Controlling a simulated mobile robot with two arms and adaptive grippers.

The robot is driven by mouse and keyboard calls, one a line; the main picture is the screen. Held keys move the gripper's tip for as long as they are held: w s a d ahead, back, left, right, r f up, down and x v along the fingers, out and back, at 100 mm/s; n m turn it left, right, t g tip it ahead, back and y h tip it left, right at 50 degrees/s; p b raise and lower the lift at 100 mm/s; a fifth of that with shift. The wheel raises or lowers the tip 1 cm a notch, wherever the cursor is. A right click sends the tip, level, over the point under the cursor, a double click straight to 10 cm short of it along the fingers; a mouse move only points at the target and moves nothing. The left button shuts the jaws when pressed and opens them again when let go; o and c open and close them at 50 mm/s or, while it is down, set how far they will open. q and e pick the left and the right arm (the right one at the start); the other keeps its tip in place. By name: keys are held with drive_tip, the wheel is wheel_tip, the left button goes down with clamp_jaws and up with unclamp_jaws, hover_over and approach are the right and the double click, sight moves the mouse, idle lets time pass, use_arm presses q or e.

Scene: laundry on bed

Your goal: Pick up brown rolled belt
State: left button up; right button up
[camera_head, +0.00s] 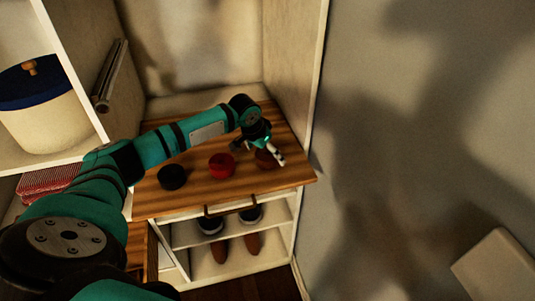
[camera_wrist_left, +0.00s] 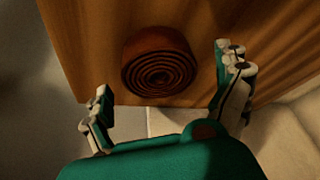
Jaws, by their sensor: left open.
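The brown rolled belt (camera_head: 265,159) lies on the wooden top (camera_head: 290,127) of the drawer unit, near its right side. My gripper partly hides it in the head view. In the left wrist view the belt (camera_wrist_left: 160,62) shows as a coiled spiral near the top middle, ahead of the fingertips. My left gripper (camera_head: 259,150) is open above or beside the belt. In the left wrist view its two fingers (camera_wrist_left: 164,72) are spread wide, one to each side of the belt, with nothing between them gripped. My right gripper is not in view.
A red roll (camera_head: 222,165) and a black roll (camera_head: 172,177) lie on the same top, left of the belt. Shoes (camera_head: 236,248) stand on shelves below. A side panel (camera_head: 297,60) rises at the right. A white container with a blue lid (camera_head: 40,85) stands at the left.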

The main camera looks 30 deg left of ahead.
use_arm(q)
drive_tip(key=shift+f, duration=0.15)
drive_tip(key=shift+c, duration=0.3)
drive_tip(key=c, duration=1.3)
drive_tip(key=shift+w, duration=0.1)
